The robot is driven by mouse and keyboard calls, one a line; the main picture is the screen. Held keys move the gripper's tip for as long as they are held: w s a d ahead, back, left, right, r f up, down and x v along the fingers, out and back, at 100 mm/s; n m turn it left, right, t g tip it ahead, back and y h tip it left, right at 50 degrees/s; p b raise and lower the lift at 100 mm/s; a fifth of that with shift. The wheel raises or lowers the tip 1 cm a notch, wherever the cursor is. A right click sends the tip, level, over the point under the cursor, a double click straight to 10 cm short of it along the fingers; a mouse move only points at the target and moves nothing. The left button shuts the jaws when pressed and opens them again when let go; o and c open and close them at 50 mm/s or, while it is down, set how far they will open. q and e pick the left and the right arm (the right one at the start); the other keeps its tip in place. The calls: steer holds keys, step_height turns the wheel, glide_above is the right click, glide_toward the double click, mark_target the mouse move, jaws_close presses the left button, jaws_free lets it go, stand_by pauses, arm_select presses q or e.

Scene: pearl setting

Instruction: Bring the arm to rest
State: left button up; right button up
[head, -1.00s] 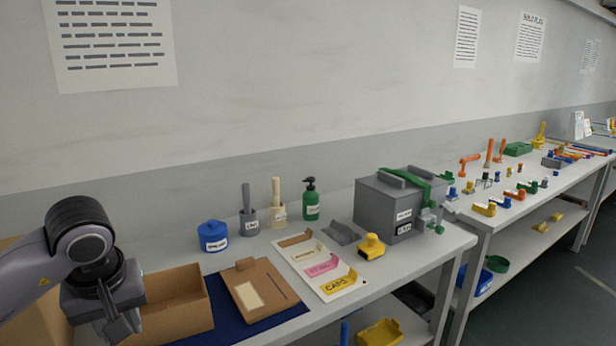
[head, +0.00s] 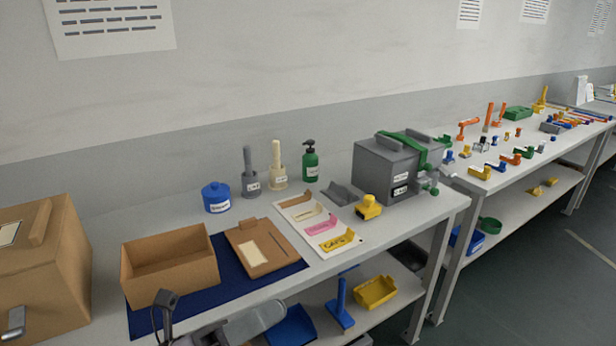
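A large cardboard box (head: 40,270) stands at the left. A clipboard (head: 262,247) lies on the mat. A blue pot (head: 216,197), a green pump bottle (head: 310,164) and a grey machine (head: 385,168) stand behind. A yellow bin (head: 375,292) sits on the lower shelf.

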arm_select(q)
steer(key=a+f+n+t+y+p, duration=0.1)
steer(key=a+f+n+t+y, duration=0.5)
steer(key=n, duration=0.7)
steer(key=a+f+n+t+y, duration=0.2)
steer(key=a+f+n+y, duration=0.3)
steer(key=f+n+y, duration=0.65)
steer(key=s+a+f+n+g, duration=0.3)
steer(key=s+f+n+g, duration=0.3)
steer(key=s+f+n, duration=0.4)
steer(key=shift+a+n+p, duration=0.25)
steer(key=shift+n+p, duration=0.05)
steer(key=shift+n, duration=0.65)
